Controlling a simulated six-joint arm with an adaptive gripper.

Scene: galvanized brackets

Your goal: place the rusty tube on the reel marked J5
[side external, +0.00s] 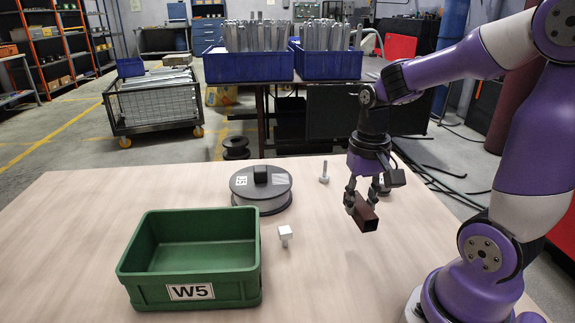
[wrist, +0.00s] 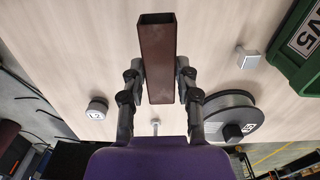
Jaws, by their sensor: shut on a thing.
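My gripper (side external: 365,197) is shut on the rusty tube (side external: 364,218), a brown, square-section hollow tube. It holds the tube above the table, towards the right. In the wrist view the tube (wrist: 158,60) lies between the two fingers (wrist: 158,84), its open end pointing to the top of the picture. The grey reel (side external: 246,195) lies flat on the table left of my gripper, with a dark block (side external: 261,174) on top. The reel also shows in the wrist view (wrist: 218,104), at lower right. Its white label is turned and too small to read surely.
A green bin (side external: 190,290) marked W5 stands at front left. A pale square-headed piece (side external: 285,232) stands between bin and tube. A bolt-like piece (side external: 324,171) stands behind. The table front is clear.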

